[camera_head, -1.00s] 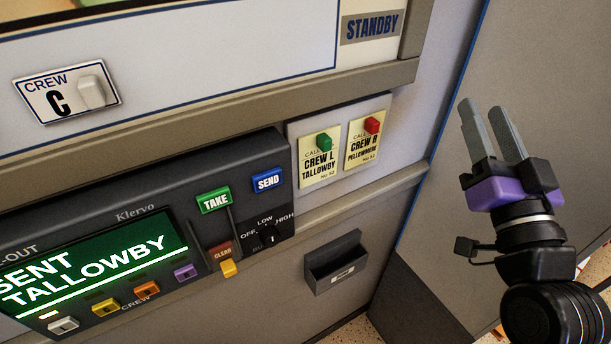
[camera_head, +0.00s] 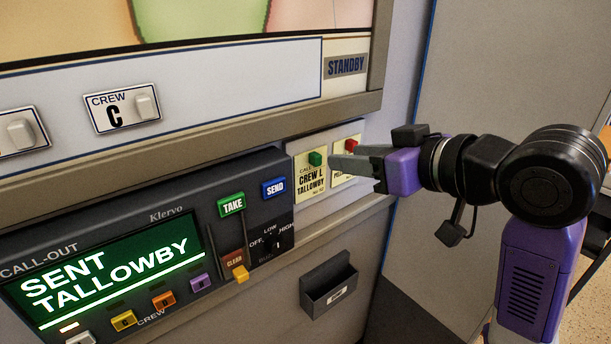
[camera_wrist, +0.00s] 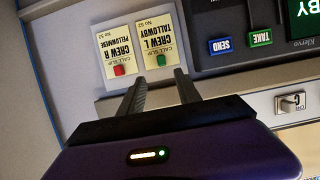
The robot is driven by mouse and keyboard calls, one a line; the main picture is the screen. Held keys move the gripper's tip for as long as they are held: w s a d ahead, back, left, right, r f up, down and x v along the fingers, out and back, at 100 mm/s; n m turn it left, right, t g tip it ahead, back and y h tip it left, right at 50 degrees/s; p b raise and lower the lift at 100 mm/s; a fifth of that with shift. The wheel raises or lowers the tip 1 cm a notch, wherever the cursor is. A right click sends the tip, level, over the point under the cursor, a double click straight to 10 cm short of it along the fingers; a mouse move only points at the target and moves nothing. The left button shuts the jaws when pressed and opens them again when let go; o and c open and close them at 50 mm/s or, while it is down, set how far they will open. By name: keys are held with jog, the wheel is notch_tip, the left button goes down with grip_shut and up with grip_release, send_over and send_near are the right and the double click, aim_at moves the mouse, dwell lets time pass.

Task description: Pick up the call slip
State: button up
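Two cream call slips hang side by side on a pale panel. The CREW L TALLOWBY slip (camera_head: 311,182) has a green clip (camera_head: 315,159) at its top. The CREW R PELLOWMERE slip (camera_head: 343,179) has a red clip (camera_head: 351,145) and is partly hidden by my gripper in the head view. My gripper (camera_head: 338,157) is open and empty, level with the clips. In the wrist view the slips appear upside down, and the Tallowby slip (camera_wrist: 158,36) with its green clip (camera_wrist: 161,60) lies ahead between my spread fingers (camera_wrist: 159,78). Contact is not visible.
The call-out console (camera_head: 150,235) reads "SENT TALLOWBY" and stands left of the slips. A ledge (camera_head: 240,125) runs above them. A small dark tray (camera_head: 329,285) is fixed below. A grey side wall (camera_head: 490,70) stands at right.

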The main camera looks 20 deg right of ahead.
aim_at(318, 155)
jog(key=x, duration=0.7)
jog(key=shift+w+a+f, duration=0.1)
jog(key=shift+w+a, duration=0.1)
jog(key=shift+a, duration=0.1)
grip_shut()
dwell(1.2)
